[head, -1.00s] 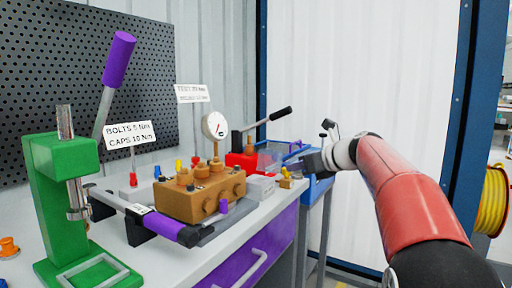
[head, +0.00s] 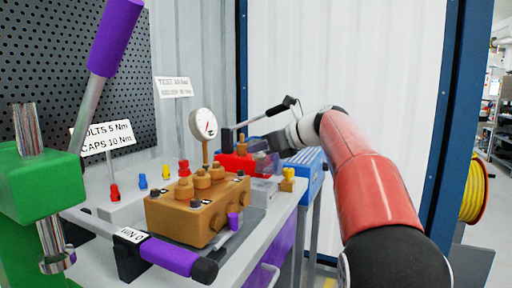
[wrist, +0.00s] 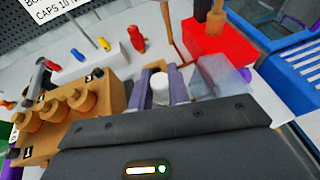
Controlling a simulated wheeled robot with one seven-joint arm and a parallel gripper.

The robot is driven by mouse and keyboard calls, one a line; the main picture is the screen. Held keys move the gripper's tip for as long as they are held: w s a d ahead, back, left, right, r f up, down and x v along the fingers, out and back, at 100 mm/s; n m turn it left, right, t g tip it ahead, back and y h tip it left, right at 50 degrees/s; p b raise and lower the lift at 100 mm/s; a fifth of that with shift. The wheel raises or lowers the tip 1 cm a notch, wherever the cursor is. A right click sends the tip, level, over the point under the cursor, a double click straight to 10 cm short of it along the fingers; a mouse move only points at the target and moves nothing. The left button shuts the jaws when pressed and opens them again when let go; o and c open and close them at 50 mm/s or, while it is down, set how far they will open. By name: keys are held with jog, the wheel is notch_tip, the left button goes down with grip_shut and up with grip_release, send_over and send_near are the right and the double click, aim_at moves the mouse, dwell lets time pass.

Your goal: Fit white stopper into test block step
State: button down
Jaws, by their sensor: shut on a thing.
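My gripper (wrist: 164,88) is shut on a white stopper (wrist: 160,90), which stands between its two fingers in the wrist view. In the head view my gripper (head: 262,147) is at the far end of the bench, by the red block, and the stopper cannot be made out. A brown block (head: 190,220) with several round caps sits on the bench; it also shows at the left in the wrist view (wrist: 105,92). It is apart from the stopper. No label shows which part is the test block or its step.
A dial gauge (head: 203,124) rises behind the brown block. A green press (head: 40,190) and purple-ended bar (head: 180,257) are at front left.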

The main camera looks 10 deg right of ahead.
jog(key=shift+r, duration=0.15)
jog(key=shift+f+b, duration=1.8)
jog(key=shift+f, duration=1.1)
jog(key=shift+s+p, duration=0.1)
jog(key=shift+p, duration=1.05)
jog(key=shift+f+b, duration=0.55)
jog(key=shift+f, duration=0.4)
jog(key=c, duration=1.3)
grip_release()
jog(key=shift+o, duration=0.2)
jog(key=v, duration=0.7)
jog(key=shift+s+d+r, duration=0.2)
jog(key=shift+s+d, duration=0.05)
jog(key=shift+d, duration=0.05)
